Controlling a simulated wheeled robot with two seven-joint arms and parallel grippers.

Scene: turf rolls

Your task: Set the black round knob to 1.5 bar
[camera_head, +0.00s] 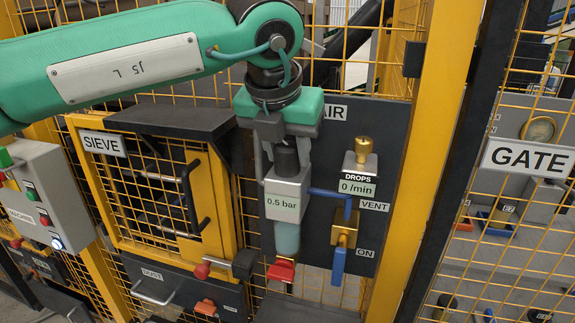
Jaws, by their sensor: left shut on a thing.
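The black round knob (287,158) sits on top of a grey regulator unit on the dark AIR panel. The unit's display (283,206) reads 0.5 bar. My left gripper (281,163) points down over the knob from above and is shut on it, one finger on each side. The gripper's body hides the top of the knob. My right gripper is not in view.
To the right stand a brass knob (363,147), a DROPS display (357,187) reading 0 /min, and a blue valve handle (338,266) between VENT and ON. A yellow post (432,150) stands further right. The SIEVE door (165,195) is left.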

